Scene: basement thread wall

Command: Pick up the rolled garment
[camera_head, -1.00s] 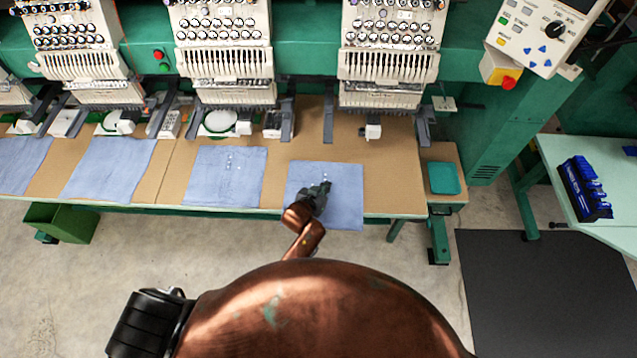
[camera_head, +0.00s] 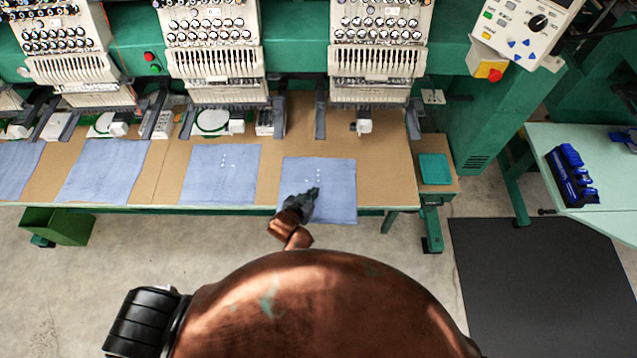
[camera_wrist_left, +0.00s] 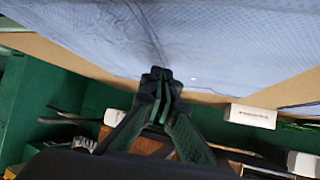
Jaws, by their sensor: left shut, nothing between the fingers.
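No garment shows in a rolled shape. A flat light-blue cloth (camera_head: 335,172) with a few small white marks lies at the right end of the brown machine table, its front edge hanging over. My left gripper (camera_head: 315,191) is shut and empty over the front middle of this cloth and hides part of it. In the left wrist view the closed fingertips (camera_wrist_left: 160,74) are close to the blue cloth (camera_wrist_left: 220,40); I cannot tell whether they touch it. My right gripper is not in view.
More blue cloths (camera_head: 222,172) lie in a row to the left under the embroidery heads (camera_head: 215,70). A green bin (camera_head: 62,227) stands on the floor at left. At right are a teal pad (camera_head: 434,168), a side table (camera_head: 607,222) with a blue rack (camera_head: 585,178), and a black mat (camera_head: 540,285).

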